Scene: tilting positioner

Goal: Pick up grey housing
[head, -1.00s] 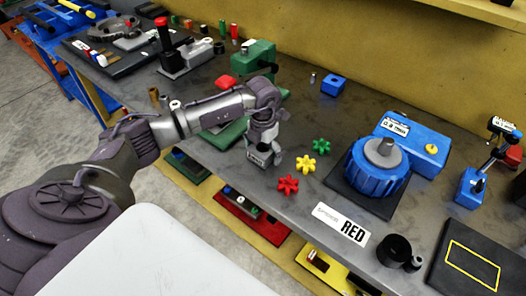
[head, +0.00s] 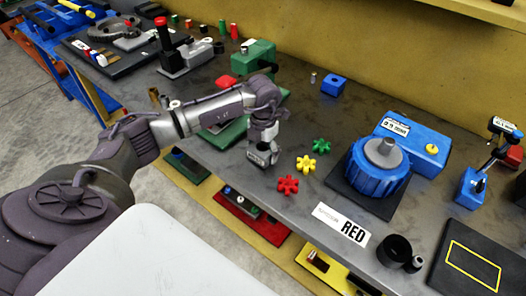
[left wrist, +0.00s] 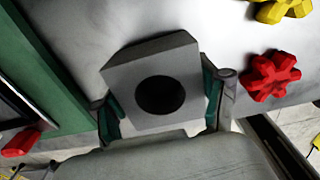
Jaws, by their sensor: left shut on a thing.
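The grey housing (left wrist: 155,84) is a grey block with a round dark hole in its face. In the left wrist view it sits between the two green-padded fingers of my left gripper (left wrist: 163,108), which is shut on it. In the head view my left gripper (head: 262,148) points down over the front part of the bench, with the housing (head: 261,158) at its tips. I cannot tell whether the housing touches the bench top. My right gripper is not in view.
Red (head: 287,185), yellow (head: 305,163) and green (head: 321,146) star-shaped pieces lie just right of the housing. A blue round device (head: 375,172) stands farther right. A green plate (head: 222,132) lies to the left.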

